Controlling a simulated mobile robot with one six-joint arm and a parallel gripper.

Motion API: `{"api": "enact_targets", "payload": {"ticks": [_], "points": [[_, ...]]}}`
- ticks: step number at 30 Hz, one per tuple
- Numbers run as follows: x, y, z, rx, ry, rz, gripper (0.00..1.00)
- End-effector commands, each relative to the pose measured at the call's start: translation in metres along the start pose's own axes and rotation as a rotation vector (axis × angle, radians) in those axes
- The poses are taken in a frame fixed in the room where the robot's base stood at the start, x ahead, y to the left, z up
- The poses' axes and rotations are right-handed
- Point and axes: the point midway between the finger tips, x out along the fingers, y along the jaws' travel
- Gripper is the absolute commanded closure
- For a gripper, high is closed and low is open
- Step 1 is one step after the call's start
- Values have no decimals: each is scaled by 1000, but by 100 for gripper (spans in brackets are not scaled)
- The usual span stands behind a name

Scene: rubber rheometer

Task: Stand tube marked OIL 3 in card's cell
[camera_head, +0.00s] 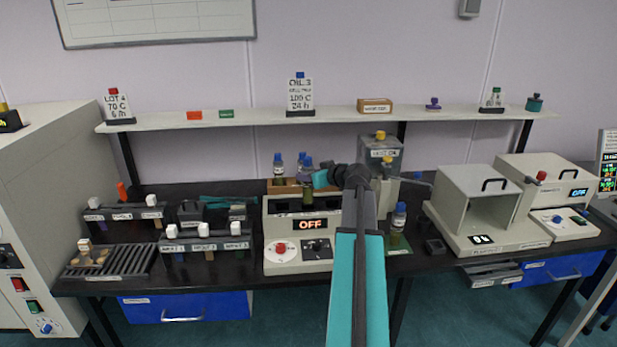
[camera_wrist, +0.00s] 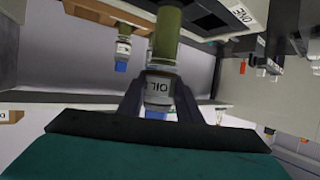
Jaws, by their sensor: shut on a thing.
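My gripper (camera_wrist: 159,98) is shut around the white label of a tube (camera_wrist: 165,45) with an olive-green body and a blue cap. The label reads "OIL"; its number cannot be read. In the head view the held tube (camera_head: 308,194) is above the grey heater block (camera_head: 275,230), beside my gripper (camera_head: 314,179). Whether its lower end is in a cell cannot be told. The card (camera_head: 300,96) on the shelf reads "OIL 3", what looks like "CELL TWO", "100 C" and "24 h". A label reading "ONE" (camera_wrist: 240,13) shows in the wrist view.
Another blue-capped tube (camera_head: 278,166) stands at the back of the block, in a wooden rack (camera_head: 271,186); a similar tube (camera_wrist: 123,50) shows in the wrist view. The block's display reads "OFF" (camera_head: 310,224). A blue-capped bottle (camera_head: 398,220) stands to its right.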

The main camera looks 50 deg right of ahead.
Motion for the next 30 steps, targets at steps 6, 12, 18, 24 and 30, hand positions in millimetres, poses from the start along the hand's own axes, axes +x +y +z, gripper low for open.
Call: {"api": "enact_targets", "payload": {"ticks": [6,12,18,24,30], "points": [[0,0,0,-1,1,1,100],[0,0,-1,0,1,1,100],[0,0,0,0,1,1,100],[1,0,3,0,1,1,100],[3,0,8,0,1,1,100]]}}
